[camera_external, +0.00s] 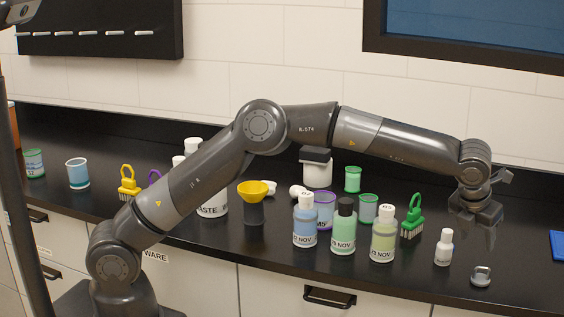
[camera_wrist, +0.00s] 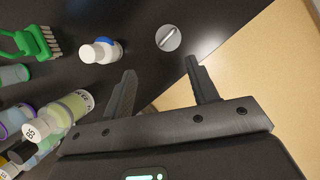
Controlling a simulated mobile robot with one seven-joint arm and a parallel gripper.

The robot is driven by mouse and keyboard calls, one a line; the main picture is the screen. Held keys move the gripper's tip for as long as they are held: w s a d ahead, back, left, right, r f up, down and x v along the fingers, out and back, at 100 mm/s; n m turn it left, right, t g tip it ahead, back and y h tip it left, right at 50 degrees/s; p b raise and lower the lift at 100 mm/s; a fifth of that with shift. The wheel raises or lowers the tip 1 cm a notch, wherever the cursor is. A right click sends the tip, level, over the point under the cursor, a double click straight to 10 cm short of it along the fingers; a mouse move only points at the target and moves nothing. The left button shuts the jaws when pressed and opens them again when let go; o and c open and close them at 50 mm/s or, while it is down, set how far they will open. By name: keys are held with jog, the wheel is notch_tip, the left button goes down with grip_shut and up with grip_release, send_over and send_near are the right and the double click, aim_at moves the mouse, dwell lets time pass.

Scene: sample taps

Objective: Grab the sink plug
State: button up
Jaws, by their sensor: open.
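The sink plug (camera_external: 481,276) is a small grey disc with a raised loop handle. It lies on the black counter near the front edge, at the right in the external view. In the wrist view the plug (camera_wrist: 168,38) shows from above, beyond the fingertips and between their lines. My gripper (camera_external: 478,226) is above the counter, behind and higher than the plug, pointing down. Its two fingers (camera_wrist: 160,80) are apart with nothing between them in the wrist view.
A small white bottle (camera_external: 444,247) stands just left of the plug; it also shows in the wrist view (camera_wrist: 101,51). A green brush (camera_external: 412,217) and several labelled bottles stand further left. A blue item (camera_external: 557,245) lies at the right edge.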

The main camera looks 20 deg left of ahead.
aim_at(480, 279)
jog(key=shift+m, duration=0.3)
jog(key=x, duration=0.3)
jog(key=s+x, duration=0.1)
jog(key=x, duration=0.7)
jog(key=shift+s+d+f, duration=0.2)
jog(key=shift+d+f, duration=0.2)
jog(key=shift+c, duration=0.2)
jog(key=c, duration=0.7)
jog(key=shift+r, duration=0.15)
